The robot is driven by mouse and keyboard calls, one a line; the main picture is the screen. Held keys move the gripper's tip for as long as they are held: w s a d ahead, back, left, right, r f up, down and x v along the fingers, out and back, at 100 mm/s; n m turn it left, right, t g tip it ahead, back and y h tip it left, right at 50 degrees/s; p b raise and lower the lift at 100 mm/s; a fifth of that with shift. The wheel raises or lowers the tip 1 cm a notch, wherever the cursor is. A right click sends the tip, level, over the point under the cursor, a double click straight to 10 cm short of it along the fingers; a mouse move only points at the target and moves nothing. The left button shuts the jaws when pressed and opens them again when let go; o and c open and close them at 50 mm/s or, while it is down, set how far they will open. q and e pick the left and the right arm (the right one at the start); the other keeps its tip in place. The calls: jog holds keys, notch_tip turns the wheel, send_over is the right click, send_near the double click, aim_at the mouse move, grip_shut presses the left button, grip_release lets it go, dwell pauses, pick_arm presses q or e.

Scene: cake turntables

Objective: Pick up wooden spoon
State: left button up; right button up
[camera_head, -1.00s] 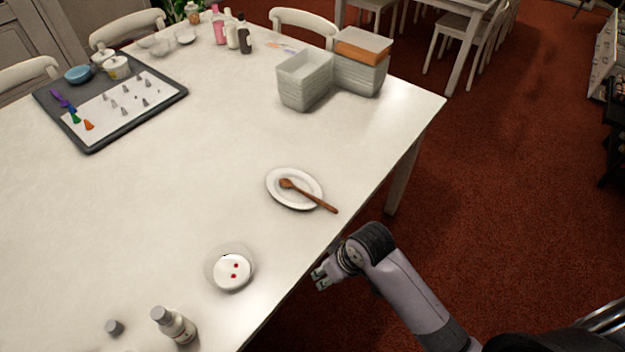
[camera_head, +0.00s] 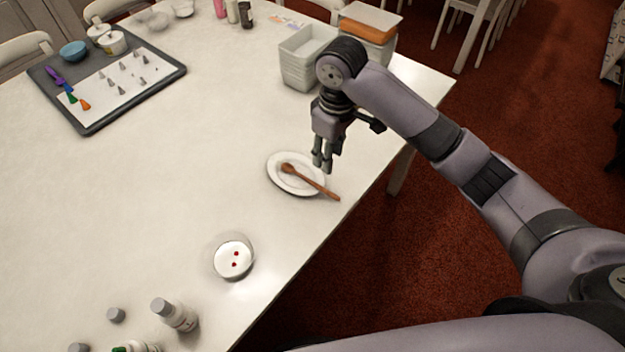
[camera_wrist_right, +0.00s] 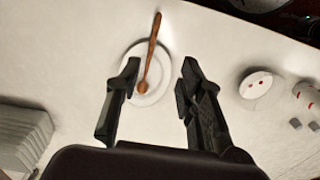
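The wooden spoon (camera_head: 313,183) lies across a small white plate (camera_head: 281,183) near the table's right edge. Its bowl rests on the plate and its handle reaches past the rim. My right gripper (camera_head: 322,167) is above the plate's far right side, fingers pointing down, apart from the spoon. In the right wrist view my right gripper (camera_wrist_right: 158,78) has its fingers spread with nothing held. The spoon (camera_wrist_right: 151,55) shows between and beyond the fingertips there, on the plate (camera_wrist_right: 161,90). My left gripper is not in view.
White containers (camera_head: 298,66) stand behind my right arm. A round dish with red dots (camera_head: 233,258) and a bottle (camera_head: 175,314) are nearer. A dark tray (camera_head: 177,75) with piping tips lies at the far left. The white table (camera_head: 150,190) is clear in the middle.

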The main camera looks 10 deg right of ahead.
jog(key=r, duration=0.1)
jog(key=p, duration=0.1)
send_over(331, 193)
jog(key=f, duration=1.1)
jog(key=shift+w+f, duration=0.4)
jog(key=f, duration=0.2)
jog(key=f+p, duration=0.1)
jog(key=f, duration=0.1)
jog(key=shift+s+f, duration=0.1)
jog(key=shift+s, duration=0.3)
jog(key=shift+f, duration=0.5)
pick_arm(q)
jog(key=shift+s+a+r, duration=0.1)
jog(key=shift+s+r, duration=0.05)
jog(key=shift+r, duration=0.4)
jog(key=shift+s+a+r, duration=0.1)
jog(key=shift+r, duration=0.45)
pick_arm(e)
jog(key=shift+c, duration=0.5)
grip_shut()
